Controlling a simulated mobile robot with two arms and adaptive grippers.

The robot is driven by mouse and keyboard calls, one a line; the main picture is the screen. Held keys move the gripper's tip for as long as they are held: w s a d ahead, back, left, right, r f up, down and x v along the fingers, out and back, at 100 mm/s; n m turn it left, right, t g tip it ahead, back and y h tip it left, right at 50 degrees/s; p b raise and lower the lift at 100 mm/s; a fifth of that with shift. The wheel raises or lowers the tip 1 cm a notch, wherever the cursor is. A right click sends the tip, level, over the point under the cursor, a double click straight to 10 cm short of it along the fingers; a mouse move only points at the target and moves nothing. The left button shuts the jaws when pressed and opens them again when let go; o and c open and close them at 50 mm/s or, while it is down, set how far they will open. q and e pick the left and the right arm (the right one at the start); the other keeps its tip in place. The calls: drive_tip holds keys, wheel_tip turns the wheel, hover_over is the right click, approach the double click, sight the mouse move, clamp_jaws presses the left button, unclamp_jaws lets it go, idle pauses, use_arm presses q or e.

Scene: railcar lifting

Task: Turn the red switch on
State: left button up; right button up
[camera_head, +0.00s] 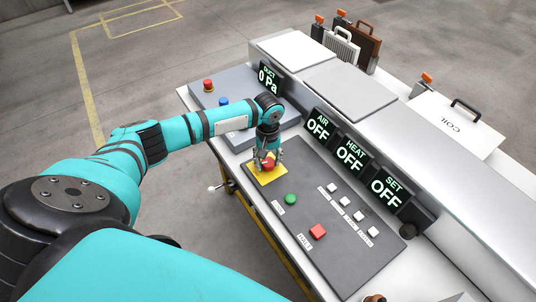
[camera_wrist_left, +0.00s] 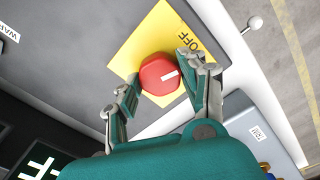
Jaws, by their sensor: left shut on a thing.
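The red switch (camera_head: 268,164) is a round red knob on a yellow plate (camera_head: 266,176) at the near left corner of the dark control panel. In the left wrist view the red switch (camera_wrist_left: 157,76) has a white mark on its right part, and the word OFF is on the yellow plate (camera_wrist_left: 152,31). My left gripper (camera_head: 268,157) is down at the knob. In the wrist view the fingers of my left gripper (camera_wrist_left: 158,74) are on either side of the knob, shut on it. The finger contacts are partly unclear. My right gripper is out of view.
Displays behind read AIR OFF, HEAT OFF (camera_head: 350,155) and SET OFF. A grey box with a red button (camera_head: 208,86) stands farther left.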

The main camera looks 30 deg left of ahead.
sight(268, 161)
use_arm(q)
drive_tip(key=m+p, duration=0.3)
drive_tip(key=m, duration=0.1)
drive_tip(key=shift+r, duration=0.1)
drive_tip(key=shift+m+p, duration=0.6)
drive_tip(key=shift+m, duration=1.5)
drive_tip(key=o, duration=1.2)
drive_tip(key=shift+r, duration=0.1)
wheel_tip(268, 161, up, 12)
drive_tip(key=shift+f, duration=0.2)
